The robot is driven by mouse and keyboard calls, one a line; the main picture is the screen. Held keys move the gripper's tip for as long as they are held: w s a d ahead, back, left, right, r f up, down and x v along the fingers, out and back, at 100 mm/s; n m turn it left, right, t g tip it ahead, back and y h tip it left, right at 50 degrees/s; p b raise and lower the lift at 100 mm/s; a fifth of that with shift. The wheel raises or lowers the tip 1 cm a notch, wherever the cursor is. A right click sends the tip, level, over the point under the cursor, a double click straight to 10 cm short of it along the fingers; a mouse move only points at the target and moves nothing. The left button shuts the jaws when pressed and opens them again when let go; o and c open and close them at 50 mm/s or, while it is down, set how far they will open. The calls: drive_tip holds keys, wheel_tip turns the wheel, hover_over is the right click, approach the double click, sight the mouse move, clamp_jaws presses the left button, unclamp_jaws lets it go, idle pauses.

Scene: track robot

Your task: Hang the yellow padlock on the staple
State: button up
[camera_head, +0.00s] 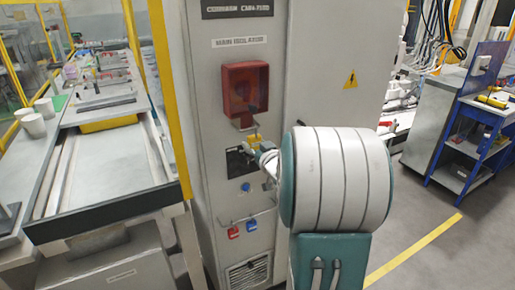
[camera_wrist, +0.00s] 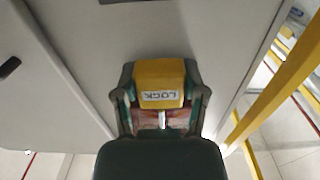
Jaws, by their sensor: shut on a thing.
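The yellow padlock (camera_head: 254,138) is in front of the grey cabinet, just below the red isolator box (camera_head: 245,90). In the wrist view the padlock (camera_wrist: 160,76) sits between both fingers, its white LOCK label upside down in the picture. My gripper (camera_wrist: 160,92) is shut on the padlock's body; in the head view my gripper (camera_head: 262,151) is small and partly covered by my arm. A metal staple (camera_head: 242,124) shows at the lower edge of the red box, close above the padlock. I cannot tell whether the shackle is around the staple or only beside it.
Below, a rail on the cabinet holds a red padlock (camera_head: 233,232) and a blue padlock (camera_head: 251,225). A blue button (camera_head: 246,187) is above it. A yellow post (camera_head: 168,95) and a conveyor (camera_head: 105,165) stand at left. A blue cart (camera_head: 480,135) stands at right.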

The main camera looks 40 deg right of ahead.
drive_tip(key=shift+x, duration=1.5)
drive_tip(key=shift+f, duration=0.75)
drive_tip(key=o, duration=1.2)
drive_tip(key=shift+o, duration=0.3)
